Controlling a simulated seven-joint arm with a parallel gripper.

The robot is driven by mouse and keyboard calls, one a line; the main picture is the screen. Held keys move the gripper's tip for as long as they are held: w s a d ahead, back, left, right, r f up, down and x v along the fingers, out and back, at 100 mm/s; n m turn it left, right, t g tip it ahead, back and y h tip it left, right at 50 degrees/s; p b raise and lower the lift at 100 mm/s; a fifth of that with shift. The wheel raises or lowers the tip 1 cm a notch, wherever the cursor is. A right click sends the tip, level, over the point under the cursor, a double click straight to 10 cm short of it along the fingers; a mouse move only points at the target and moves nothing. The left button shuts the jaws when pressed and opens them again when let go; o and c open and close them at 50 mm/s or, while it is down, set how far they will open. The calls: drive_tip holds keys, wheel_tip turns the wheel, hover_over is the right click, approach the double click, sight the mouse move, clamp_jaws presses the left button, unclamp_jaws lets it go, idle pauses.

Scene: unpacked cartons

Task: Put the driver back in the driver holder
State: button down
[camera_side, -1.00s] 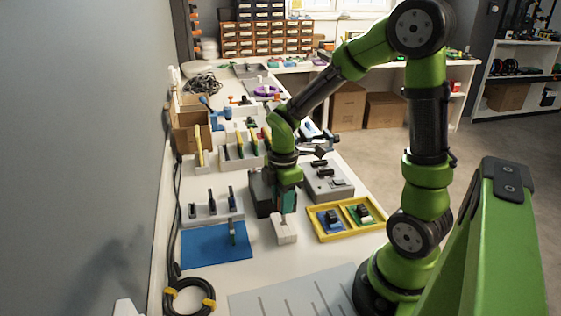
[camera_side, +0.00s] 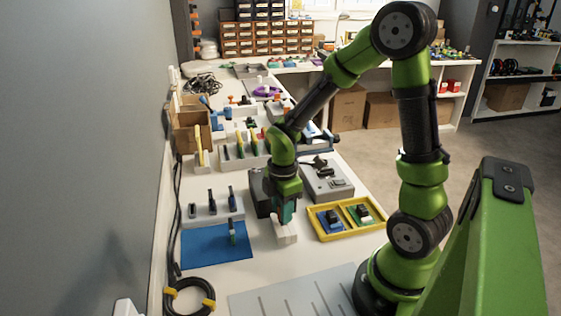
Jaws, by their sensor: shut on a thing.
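My gripper (camera_side: 286,219) is low over the white block (camera_side: 285,236), which looks like the driver holder. The block stands on the table to the right of the blue mat. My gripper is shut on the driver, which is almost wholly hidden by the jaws. The fingertips are at or just above the top of the block. I cannot tell how deep the driver sits in it.
A dark box stands just behind and left of my gripper. A yellow tray (camera_side: 322,237) with small boards is close on the right, a grey control box (camera_side: 327,184) behind it. A white rack with dark tools and a blue mat (camera_side: 200,246) lie left.

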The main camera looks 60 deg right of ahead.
drive_tip(key=c, duration=0.8)
unclamp_jaws()
drive_tip(key=shift+f, duration=0.15)
drive_tip(key=shift+o, duration=0.2)
wheel_tip(320, 180, up, 17)
drive_tip(key=s+a+r+m+t+y, duration=0.2)
drive_tip(key=s+a+m+t, duration=0.4)
drive_tip(key=m, duration=1)
drive_tip(key=a+t, duration=0.1)
drive_tip(key=a, duration=0.1)
drive_tip(key=shift+a+r, duration=0.25)
drive_tip(key=shift+a, duration=0.1)
